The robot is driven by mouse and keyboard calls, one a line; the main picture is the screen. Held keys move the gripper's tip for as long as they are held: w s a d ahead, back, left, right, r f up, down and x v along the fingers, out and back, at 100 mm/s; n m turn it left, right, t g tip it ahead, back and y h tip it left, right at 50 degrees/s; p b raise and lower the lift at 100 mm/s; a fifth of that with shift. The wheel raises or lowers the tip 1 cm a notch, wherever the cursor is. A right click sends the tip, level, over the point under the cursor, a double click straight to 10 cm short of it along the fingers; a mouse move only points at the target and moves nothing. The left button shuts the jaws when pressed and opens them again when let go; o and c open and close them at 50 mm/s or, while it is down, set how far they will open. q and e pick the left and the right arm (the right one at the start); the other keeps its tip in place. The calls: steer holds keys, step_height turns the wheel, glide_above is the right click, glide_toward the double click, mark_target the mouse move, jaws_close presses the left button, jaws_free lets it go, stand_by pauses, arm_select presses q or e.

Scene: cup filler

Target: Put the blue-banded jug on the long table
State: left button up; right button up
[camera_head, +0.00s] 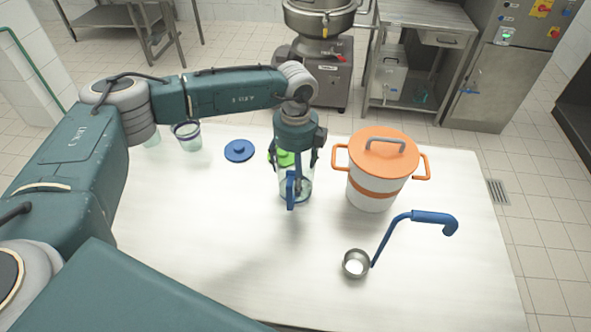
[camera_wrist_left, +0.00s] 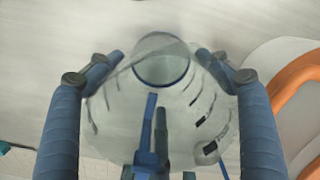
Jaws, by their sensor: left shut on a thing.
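My left gripper (camera_head: 295,162) is over the middle of the long table (camera_head: 220,270). It is shut on a clear jug (camera_head: 303,190) with a blue handle. In the left wrist view, the two fingers (camera_wrist_left: 161,58) lie on either side of the clear jug (camera_wrist_left: 125,95), which has dark measuring marks. A green patch shows at the jug's top, partly behind the gripper. My right gripper is not in view.
An orange-lidded white pot (camera_head: 372,193) stands close right of the jug. A blue-handled ladle (camera_head: 356,263) is in front of it. A blue lid (camera_head: 239,150) and a clear vessel with a dark blue rim (camera_head: 188,137) are to the left. The table's front middle is clear.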

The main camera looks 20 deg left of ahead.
arm_select(q)
steer(key=o, duration=1.3)
steer(key=shift+c, duration=0.2)
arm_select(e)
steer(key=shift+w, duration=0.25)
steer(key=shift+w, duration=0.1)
arm_select(q)
steer(key=shift+r, duration=0.5)
step_height(320, 180, up, 10)
steer(key=b, duration=0.3)
steer(key=shift+r+b, duration=0.1)
steer(key=shift+b, duration=0.3)
steer(key=shift+r, duration=0.45)
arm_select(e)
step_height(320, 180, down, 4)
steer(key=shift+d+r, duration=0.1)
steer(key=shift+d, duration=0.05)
